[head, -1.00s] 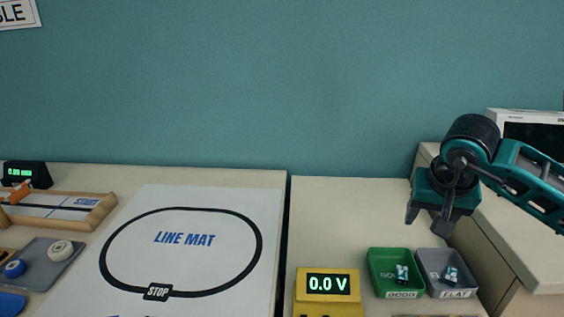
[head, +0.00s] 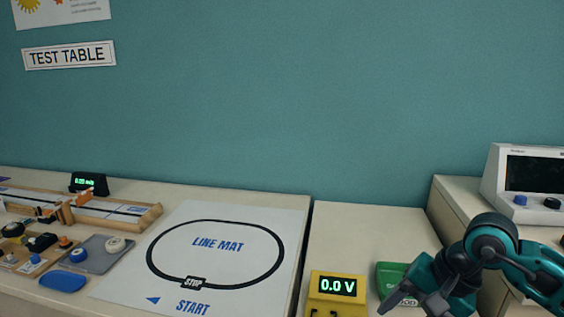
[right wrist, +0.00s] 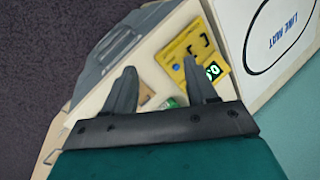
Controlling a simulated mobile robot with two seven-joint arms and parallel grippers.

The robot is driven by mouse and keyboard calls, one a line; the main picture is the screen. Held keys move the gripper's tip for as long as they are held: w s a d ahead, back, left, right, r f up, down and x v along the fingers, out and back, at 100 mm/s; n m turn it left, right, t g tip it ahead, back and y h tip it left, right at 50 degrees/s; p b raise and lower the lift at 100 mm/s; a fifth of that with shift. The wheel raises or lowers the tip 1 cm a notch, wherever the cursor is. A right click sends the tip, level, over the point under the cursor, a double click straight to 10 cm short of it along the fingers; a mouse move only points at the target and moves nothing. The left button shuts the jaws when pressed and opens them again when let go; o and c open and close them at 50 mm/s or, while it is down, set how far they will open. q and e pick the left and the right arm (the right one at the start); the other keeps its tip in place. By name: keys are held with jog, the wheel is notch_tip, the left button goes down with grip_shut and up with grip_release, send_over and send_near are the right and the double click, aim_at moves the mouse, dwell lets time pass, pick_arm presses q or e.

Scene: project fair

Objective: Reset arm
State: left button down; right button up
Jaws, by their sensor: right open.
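My right gripper (head: 408,300) is at the lower right of the head view, above the small trays on the right table. It is open, and it also shows in the right wrist view (right wrist: 159,68) with its two dark fingers apart and nothing between them. The green tray (head: 388,272) is partly hidden behind the gripper. The grey tray beside it cannot be seen in the head view now. My left gripper is not in view.
A yellow meter (head: 337,287) reading 0.0 V stands left of the gripper; it also shows in the right wrist view (right wrist: 185,47). The line mat (head: 184,250) lies on the left table. A white instrument (head: 500,182) stands at the right. The table behind the meter is clear.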

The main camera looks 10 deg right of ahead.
jog(key=s+a+r+m+t+y+p, duration=0.1)
jog(key=a+r+m+t+y, duration=0.15)
jog(key=a+m+y, duration=0.7)
jog(key=a+r+m+t+y, duration=0.2)
jog(key=a+m+t+y, duration=0.3)
jog(key=m, duration=0.8)
jog(key=d+f+m+t+h+p, duration=0.1)
jog(key=d+f+m+t+h, duration=0.35)
jog(key=m, duration=0.75)
jog(key=d+f+m+t+h, duration=0.15)
jog(key=f+m+h, duration=0.45)
jog(key=m, duration=0.6)
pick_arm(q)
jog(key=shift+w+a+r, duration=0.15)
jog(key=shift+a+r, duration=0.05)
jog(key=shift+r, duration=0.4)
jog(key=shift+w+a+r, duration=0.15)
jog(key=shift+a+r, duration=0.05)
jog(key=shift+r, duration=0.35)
pick_arm(e)
jog(key=s+f+m+g+h, duration=0.2)
jog(key=s+f+m+h, duration=0.1)
jog(key=f+m, duration=0.3)
jog(key=s+d+f+m+g+h, duration=0.1)
jog(key=s+f+m+g+h, duration=0.2)
jog(key=s+f+m, duration=0.3)
jog(key=shift+f+m, duration=0.8)
jog(key=shift+m, duration=0.35)
pick_arm(q)
jog(key=shift+p, duration=0.3)
